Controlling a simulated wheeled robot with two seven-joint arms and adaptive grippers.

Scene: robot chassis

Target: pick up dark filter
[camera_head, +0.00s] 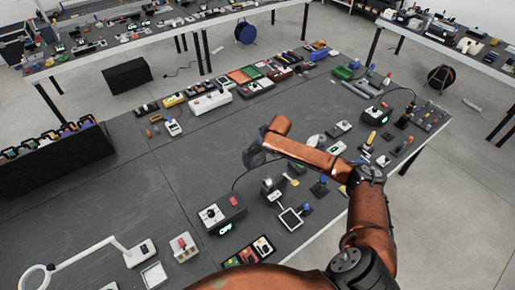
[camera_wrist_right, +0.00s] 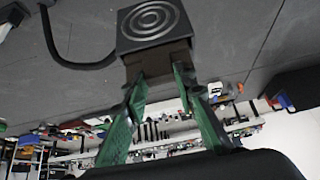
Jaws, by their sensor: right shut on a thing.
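My right gripper (camera_head: 255,156) is over the middle of the dark grey table in the head view, at the end of the copper-coloured arm. In the right wrist view its two green fingers (camera_wrist_right: 158,76) are shut on a dark block (camera_wrist_right: 152,24). The block has a dark face with pale concentric rings and brownish sides. I take it to be the dark filter. In the head view the gripper hides the block. Whether the block still touches the table I cannot tell. My left gripper is not in view.
A grey box with a knob (camera_head: 222,211) and a cable stands in front of the gripper. A white-framed plate (camera_head: 290,218) and small parts lie to its right. The table's left middle is clear.

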